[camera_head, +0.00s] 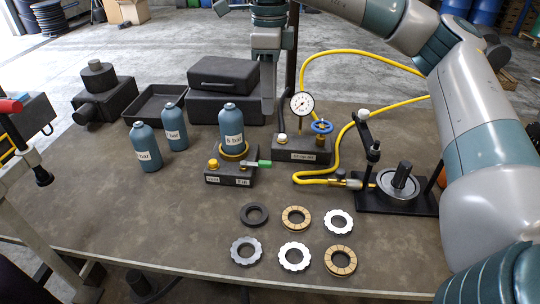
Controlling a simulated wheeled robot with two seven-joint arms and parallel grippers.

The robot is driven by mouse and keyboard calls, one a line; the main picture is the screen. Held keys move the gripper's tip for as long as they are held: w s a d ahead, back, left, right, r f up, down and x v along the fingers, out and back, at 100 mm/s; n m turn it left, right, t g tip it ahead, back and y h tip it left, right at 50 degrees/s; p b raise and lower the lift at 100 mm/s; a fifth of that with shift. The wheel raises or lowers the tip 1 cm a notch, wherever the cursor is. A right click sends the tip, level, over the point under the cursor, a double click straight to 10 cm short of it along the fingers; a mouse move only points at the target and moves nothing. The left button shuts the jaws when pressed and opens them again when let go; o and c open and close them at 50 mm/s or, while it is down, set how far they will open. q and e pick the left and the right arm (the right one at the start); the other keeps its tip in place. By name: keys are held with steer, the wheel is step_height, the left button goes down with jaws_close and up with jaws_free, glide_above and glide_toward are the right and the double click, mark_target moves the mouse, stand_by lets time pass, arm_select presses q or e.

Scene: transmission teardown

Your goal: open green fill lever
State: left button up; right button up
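The green fill lever (257,163) lies sideways on the right of a small dark block (216,177) on the bench. The block has a yellow knob (213,163) on its left and small labels on its front. A blue bottle (231,125) stands upright in the block's brass ring (233,151). My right gripper (268,108) points down from the top of the picture, above and behind the lever and apart from it. Its fingers show nearly edge-on, so their gap cannot be judged. I see nothing held. My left gripper is not in view.
Two loose blue bottles (146,147) stand left of the block. A gauge block (303,149) with a blue handwheel and yellow hose stands right. A black press stand (398,201) is farther right. Several rings and discs (295,256) lie in front. Dark cases (224,74) stand behind.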

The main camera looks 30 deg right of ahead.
mark_target(270, 162)
step_height(270, 162, down, 16)
steer(key=p, duration=0.4)
steer(key=shift+r+p, duration=0.25)
steer(key=shift+p, duration=0.15)
steer(key=shift+f, duration=0.9)
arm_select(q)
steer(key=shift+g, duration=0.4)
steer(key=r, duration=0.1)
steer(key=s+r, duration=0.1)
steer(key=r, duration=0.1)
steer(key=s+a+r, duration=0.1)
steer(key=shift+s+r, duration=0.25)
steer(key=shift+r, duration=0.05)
arm_select(e)
jaws_close()
